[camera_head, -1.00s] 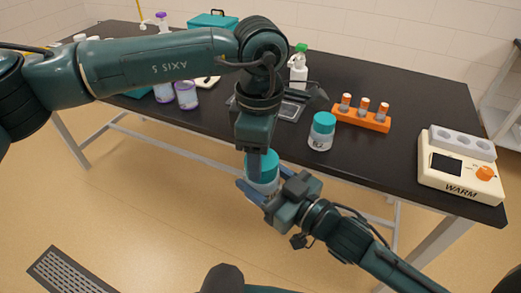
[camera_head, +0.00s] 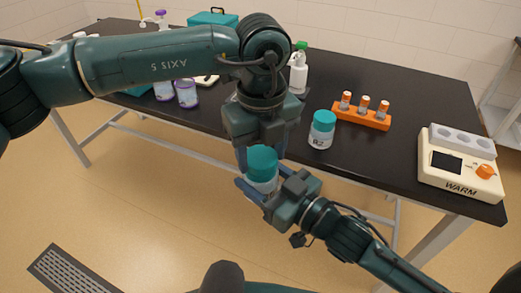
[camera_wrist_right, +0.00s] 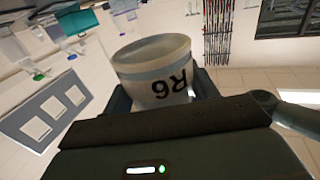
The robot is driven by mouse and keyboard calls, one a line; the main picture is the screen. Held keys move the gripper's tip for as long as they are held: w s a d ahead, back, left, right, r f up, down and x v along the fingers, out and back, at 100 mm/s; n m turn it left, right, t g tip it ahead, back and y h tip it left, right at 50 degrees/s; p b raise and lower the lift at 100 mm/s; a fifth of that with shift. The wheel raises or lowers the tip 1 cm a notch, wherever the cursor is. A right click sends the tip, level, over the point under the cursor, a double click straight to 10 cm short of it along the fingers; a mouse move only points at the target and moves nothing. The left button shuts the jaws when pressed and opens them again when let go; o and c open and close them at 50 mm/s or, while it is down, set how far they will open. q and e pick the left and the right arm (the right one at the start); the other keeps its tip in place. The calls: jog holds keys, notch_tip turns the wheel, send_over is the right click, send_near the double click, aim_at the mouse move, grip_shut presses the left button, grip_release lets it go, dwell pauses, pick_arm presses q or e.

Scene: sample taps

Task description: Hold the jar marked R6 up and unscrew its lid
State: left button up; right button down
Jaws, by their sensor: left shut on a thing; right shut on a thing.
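The jar marked R6 (camera_wrist_right: 165,80) is held in the air in front of the table edge. Its mark is upside down in the right wrist view, where its teal lid does not show. In the head view the jar's pale body (camera_head: 262,186) is between the fingers of my right gripper (camera_head: 264,182), which is shut on it. The teal lid (camera_head: 262,160) is on top, and the jar looks upright. My left gripper (camera_head: 261,154) comes down from above, shut on the lid with a finger on each side. Whether the lid has lifted off the threads cannot be told.
Another teal-lidded jar (camera_head: 322,130) stands near the table's front edge. Behind it is an orange rack (camera_head: 362,118) with orange-capped vials. A WARM device (camera_head: 461,166) stands at the right. Bottles (camera_head: 187,94) stand at the left on the black table (camera_head: 415,95).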

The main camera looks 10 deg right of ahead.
pick_arm(q)
jog(key=n, duration=0.3)
jog(key=shift+n, duration=0.4)
jog(key=shift+r, duration=0.25)
jog(key=shift+r, duration=0.85)
